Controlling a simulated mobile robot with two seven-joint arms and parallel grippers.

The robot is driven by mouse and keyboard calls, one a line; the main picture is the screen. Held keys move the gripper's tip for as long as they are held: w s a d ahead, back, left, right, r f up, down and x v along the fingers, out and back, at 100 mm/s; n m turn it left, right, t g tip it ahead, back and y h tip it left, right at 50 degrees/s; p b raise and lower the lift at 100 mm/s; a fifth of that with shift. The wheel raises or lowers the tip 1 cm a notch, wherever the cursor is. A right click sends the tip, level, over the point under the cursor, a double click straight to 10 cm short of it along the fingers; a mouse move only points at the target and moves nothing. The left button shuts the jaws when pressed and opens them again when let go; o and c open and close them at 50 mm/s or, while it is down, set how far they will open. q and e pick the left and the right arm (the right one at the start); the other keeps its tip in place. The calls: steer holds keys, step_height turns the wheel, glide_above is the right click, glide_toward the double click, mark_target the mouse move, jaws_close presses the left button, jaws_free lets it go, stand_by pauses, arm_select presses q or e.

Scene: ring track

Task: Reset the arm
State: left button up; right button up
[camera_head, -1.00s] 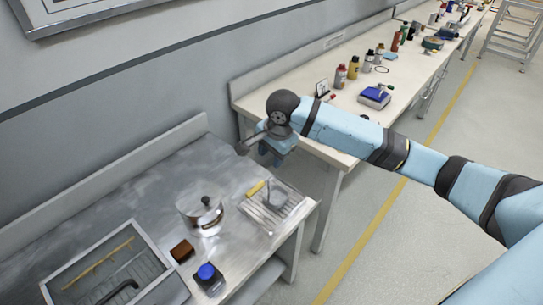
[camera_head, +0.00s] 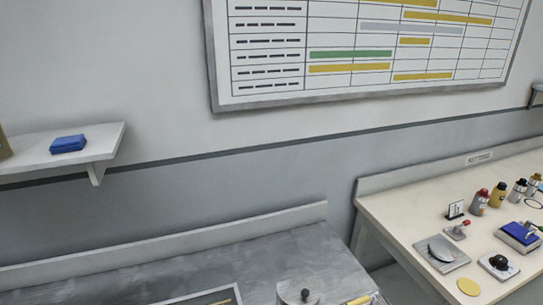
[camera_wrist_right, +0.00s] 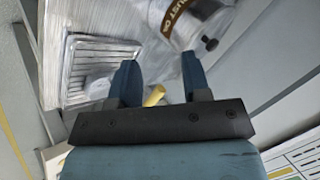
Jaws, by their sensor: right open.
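My right gripper (camera_wrist_right: 159,62) shows in the right wrist view. Its two blue fingers stand apart and nothing is held between them. A wire rack or tray (camera_wrist_right: 98,66) lies beyond the left finger, and a shiny pot (camera_wrist_right: 205,22) lies beyond the right finger. A yellow piece (camera_wrist_right: 154,95) shows in the gap between the fingers. Neither arm shows in the head view now. My left gripper is in neither current view.
In the head view, a metal worktop (camera_head: 215,268) lies at the bottom, with a pot (camera_head: 298,292) at its front. A pale bench (camera_head: 410,232) at right holds bottles and a blue scale (camera_head: 518,235). A wall shelf (camera_head: 103,143) holds a blue box (camera_head: 68,144). A chart board (camera_head: 215,60) hangs above.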

steer(key=s+d+f+n+t+p, duration=0.1)
steer(key=s+n, duration=0.3)
steer(key=s, duration=0.4)
steer(key=s+d+f+n+t+h+p, duration=0.1)
steer(key=s+n+t+p, duration=0.2)
steer(key=s, duration=0.5)
steer(key=shift+s+f+n+t+h, duration=0.3)
steer(key=shift+n, duration=0.1)
